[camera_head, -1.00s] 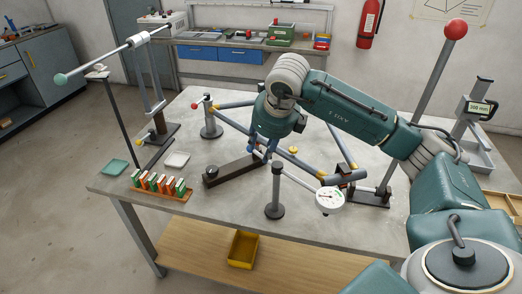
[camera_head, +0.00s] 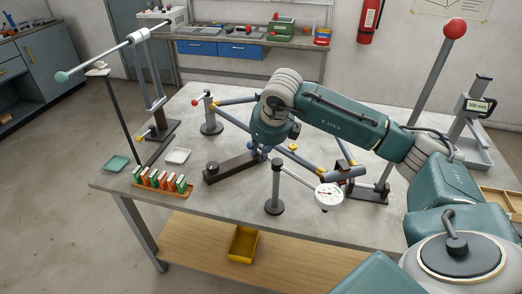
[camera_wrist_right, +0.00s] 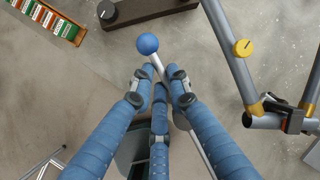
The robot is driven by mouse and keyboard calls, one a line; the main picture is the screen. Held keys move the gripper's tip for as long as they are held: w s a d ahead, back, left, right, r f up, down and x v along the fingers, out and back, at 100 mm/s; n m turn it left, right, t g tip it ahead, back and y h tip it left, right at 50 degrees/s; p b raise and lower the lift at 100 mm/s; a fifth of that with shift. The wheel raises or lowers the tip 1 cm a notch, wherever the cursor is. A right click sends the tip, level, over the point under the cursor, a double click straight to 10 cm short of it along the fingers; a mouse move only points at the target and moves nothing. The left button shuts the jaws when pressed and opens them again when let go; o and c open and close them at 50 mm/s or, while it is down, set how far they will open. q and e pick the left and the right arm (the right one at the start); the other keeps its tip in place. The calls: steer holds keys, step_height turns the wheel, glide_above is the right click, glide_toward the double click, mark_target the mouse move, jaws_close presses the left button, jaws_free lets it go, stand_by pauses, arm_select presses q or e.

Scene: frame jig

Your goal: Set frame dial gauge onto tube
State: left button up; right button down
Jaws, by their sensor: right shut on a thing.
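The dial gauge (camera_head: 328,195) has a round white face and sits at the right end of a thin arm from a dark post (camera_head: 276,190) on the table. The face is close below a thick grey tube end of the frame (camera_head: 345,174); I cannot tell whether they touch. My right gripper (camera_head: 264,151), also in the right wrist view (camera_wrist_right: 160,80), has its blue fingers shut around a thin silver rod next to a blue ball knob (camera_wrist_right: 148,44). Where this rod leads is partly hidden behind the fingers. My left gripper is out of view.
Frame tubes (camera_wrist_right: 228,50) with yellow fittings run close beside the gripper. A dark bar (camera_head: 232,168) lies left of it. A rack of red and green blocks (camera_head: 160,182) and two small trays stand at the left. The table's front left is mostly clear.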

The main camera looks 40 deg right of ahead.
steer(key=shift+s+a+n+g+y+b, duration=0.1)
steer(key=shift+s+a+n+y+b, duration=0.5)
steer(key=shift+n+b, duration=0.85)
steer(key=shift+s+a+n+g+y+b, duration=0.1)
steer(key=shift+s+a+n+y+b, duration=0.55)
steer(key=shift+n, duration=1.3)
steer(key=shift+s+a+n+g+y+b, duration=0.1)
steer(key=shift+s+a+n+y+b, duration=0.5)
steer(key=shift+n+b, duration=0.95)
steer(key=shift+w+d+y, duration=0.15)
steer(key=shift+y, duration=0.1)
steer(key=c, duration=1.7)
jaws_free()
steer(key=shift+o, duration=0.2)
